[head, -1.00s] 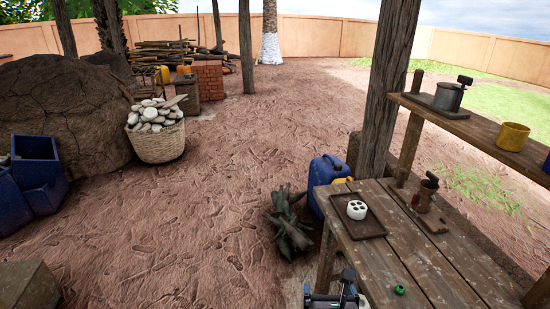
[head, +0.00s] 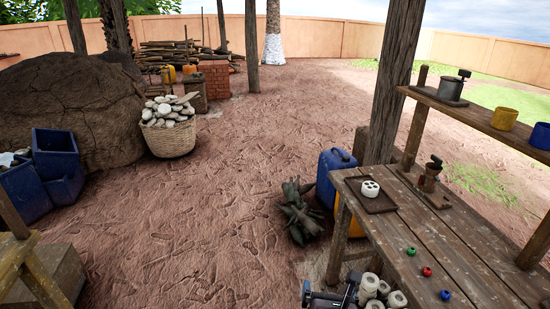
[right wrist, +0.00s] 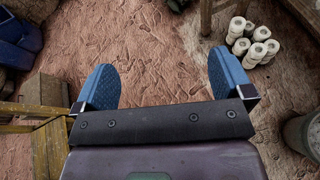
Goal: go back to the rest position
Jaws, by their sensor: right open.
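My right gripper (head: 332,297) shows at the bottom edge of the head view, low in front of the wooden table (head: 405,228) and left of it. In the right wrist view its two blue fingers (right wrist: 162,82) stand wide apart with only bare ground between them. It is open and empty. My left gripper is in neither view.
White cylinders (head: 376,290) stand near my right gripper and also show in the right wrist view (right wrist: 250,42). Blue bins (head: 57,165) stand left. The ground between is clear.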

